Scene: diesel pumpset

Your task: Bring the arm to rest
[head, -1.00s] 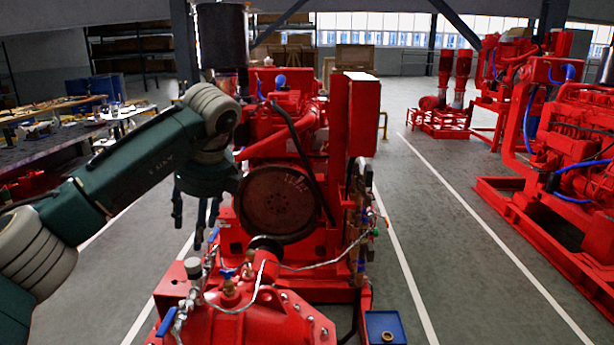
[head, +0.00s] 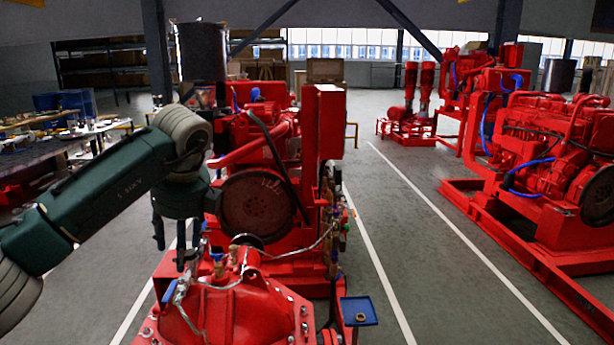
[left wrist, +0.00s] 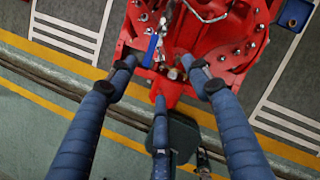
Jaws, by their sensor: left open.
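My left arm reaches in from the left in the head view. Its gripper (head: 170,250) points down beside the red pump casing (head: 235,310), left of the engine's round flywheel (head: 257,202). In the left wrist view the blue-padded fingers of the gripper (left wrist: 160,75) are spread apart with nothing between them. The red casing (left wrist: 225,45) and a blue-handled valve (left wrist: 152,48) lie beyond the fingertips, seen from above. The fingers look apart from the casing, but the exact gap is hard to judge. My right gripper is not in view.
A blue tray (head: 371,312) with a small ring stands right of the casing. More red pumpsets (head: 545,145) stand at the right, and a cluttered workbench (head: 50,150) stands at the far left. Grey floor (head: 400,220) lies clear between the pumpsets.

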